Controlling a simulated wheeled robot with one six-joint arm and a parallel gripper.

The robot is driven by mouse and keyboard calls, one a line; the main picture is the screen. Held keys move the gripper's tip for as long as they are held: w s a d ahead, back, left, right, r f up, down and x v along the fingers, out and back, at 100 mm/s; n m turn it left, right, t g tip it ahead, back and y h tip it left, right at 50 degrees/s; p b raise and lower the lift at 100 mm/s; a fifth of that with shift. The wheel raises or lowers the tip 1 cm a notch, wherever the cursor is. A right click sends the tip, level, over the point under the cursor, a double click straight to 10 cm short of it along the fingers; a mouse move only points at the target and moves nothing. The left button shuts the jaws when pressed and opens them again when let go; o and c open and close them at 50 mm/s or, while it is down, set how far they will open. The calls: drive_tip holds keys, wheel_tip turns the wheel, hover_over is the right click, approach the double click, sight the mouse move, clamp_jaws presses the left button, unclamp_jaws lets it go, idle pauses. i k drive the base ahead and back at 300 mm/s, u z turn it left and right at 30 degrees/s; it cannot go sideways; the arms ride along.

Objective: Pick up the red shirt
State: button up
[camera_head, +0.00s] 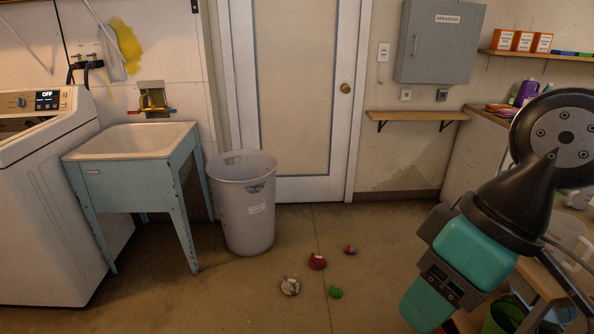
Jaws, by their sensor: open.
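A small crumpled red bundle (317,261), which looks like the red shirt, lies on the concrete floor in the middle of the view, right of the grey bin. My gripper (424,306) is at the lower right, a teal and black shape at the end of my arm, pointing down and to the left. It is open, apart from the red bundle and to the right of it. Its fingertips are hard to make out from this side.
Near the red bundle lie a whitish bundle (290,286), a green one (335,292) and a red-and-grey one (350,249). A tall grey bin (245,212) stands beside the utility sink (133,141). A washer (45,200) is at left, a wooden shelf unit (548,285) at right.

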sight(317, 262)
drive_tip(key=u, duration=0.15)
drive_tip(key=i, duration=0.85)
drive_tip(key=u, duration=0.9)
drive_tip(key=i, duration=1.45)
drive_tip(key=z, duration=1.05)
drive_tip(key=i, duration=0.2)
drive_tip(key=z, duration=0.05)
